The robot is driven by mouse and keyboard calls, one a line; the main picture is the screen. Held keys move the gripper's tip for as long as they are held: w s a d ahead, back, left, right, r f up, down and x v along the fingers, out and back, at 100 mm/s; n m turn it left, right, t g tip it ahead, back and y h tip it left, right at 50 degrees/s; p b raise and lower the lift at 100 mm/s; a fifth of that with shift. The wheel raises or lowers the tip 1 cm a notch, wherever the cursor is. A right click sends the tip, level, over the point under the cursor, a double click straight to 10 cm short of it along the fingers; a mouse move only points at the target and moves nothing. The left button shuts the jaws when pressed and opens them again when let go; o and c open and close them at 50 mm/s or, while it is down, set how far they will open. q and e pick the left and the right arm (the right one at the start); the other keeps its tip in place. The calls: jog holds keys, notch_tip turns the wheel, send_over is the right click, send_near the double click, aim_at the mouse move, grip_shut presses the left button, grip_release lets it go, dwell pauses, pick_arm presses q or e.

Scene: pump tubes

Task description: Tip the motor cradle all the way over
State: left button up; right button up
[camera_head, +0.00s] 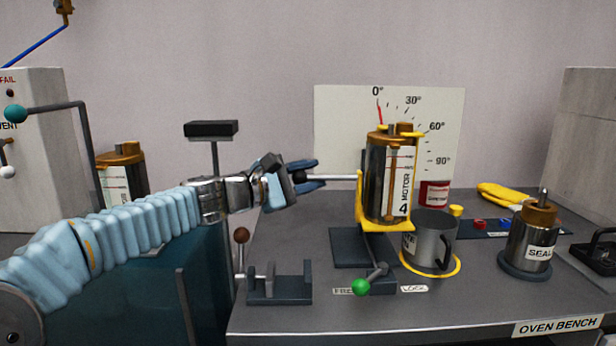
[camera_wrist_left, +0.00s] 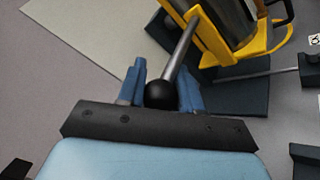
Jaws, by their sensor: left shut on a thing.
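The yellow motor cradle (camera_head: 371,226) holds a dark cylinder labelled MOTOR 4 (camera_head: 376,180), close to upright. Its grey lever (camera_head: 335,177) points left and ends in a black ball knob (camera_wrist_left: 161,94). My left gripper (camera_head: 301,177) is shut on this knob; its blue fingers (camera_wrist_left: 160,84) sit on both sides of it in the wrist view. The angle board (camera_head: 335,110) behind has a red pointer (camera_head: 380,113) near 0°. A latch lever with a green knob (camera_head: 360,287) lies on the FREE side. My right gripper is not in view.
A grey mug (camera_head: 430,240) stands in a yellow ring (camera_head: 457,268) just right of the cradle base. A SEAL canister (camera_head: 529,242) stands farther right, and a yellow glove (camera_head: 500,193) lies behind. A dark bracket (camera_head: 279,291) is at the front left of the bench.

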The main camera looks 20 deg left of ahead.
pick_arm(q)
grip_shut()
